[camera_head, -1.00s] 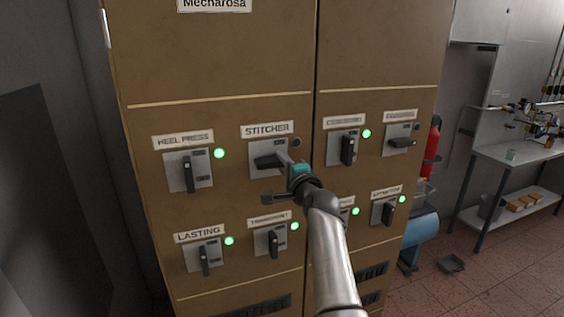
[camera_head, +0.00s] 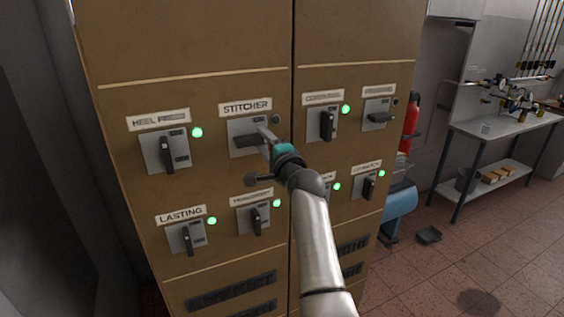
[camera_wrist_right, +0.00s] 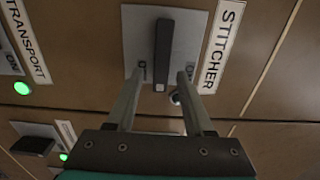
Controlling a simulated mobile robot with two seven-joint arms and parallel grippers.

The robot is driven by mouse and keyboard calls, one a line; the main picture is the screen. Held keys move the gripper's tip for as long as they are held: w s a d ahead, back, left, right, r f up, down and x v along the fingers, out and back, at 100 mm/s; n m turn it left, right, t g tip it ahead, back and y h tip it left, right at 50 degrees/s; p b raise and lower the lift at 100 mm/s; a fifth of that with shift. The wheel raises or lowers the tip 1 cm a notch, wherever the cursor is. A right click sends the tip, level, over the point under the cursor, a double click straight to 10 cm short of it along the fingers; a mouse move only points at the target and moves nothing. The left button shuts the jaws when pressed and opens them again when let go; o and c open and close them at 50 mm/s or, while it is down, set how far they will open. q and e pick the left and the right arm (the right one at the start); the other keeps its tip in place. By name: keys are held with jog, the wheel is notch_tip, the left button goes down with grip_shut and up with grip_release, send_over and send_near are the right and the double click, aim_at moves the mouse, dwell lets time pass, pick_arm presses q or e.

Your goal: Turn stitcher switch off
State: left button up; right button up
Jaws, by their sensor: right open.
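The stitcher switch (camera_head: 247,140) is a dark lever on a grey plate, under the STITCHER label (camera_head: 245,107) on the brown cabinet. Its lever lies roughly horizontal in the head view, and the lamp (camera_head: 275,119) beside it is dark. My right gripper (camera_head: 264,136) is at the lever's right end. In the right wrist view, the open fingers (camera_wrist_right: 161,76) stand on either side of the lever's end (camera_wrist_right: 163,50), with gaps showing. Whether either finger touches it I cannot tell. My left gripper is not in view.
Other switches surround it: heel press (camera_head: 167,152) and lasting (camera_head: 186,237), with lit green lamps, and transport (camera_head: 255,218) below. The switch at upper right (camera_head: 379,117) has a horizontal lever and a dark lamp. A metal workbench (camera_head: 500,125) stands at right.

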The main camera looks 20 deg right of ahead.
jog(key=s+b, duration=0.1)
jog(key=s, duration=1.2)
jog(key=shift+s+d, duration=0.2)
jog(key=shift+s, duration=0.05)
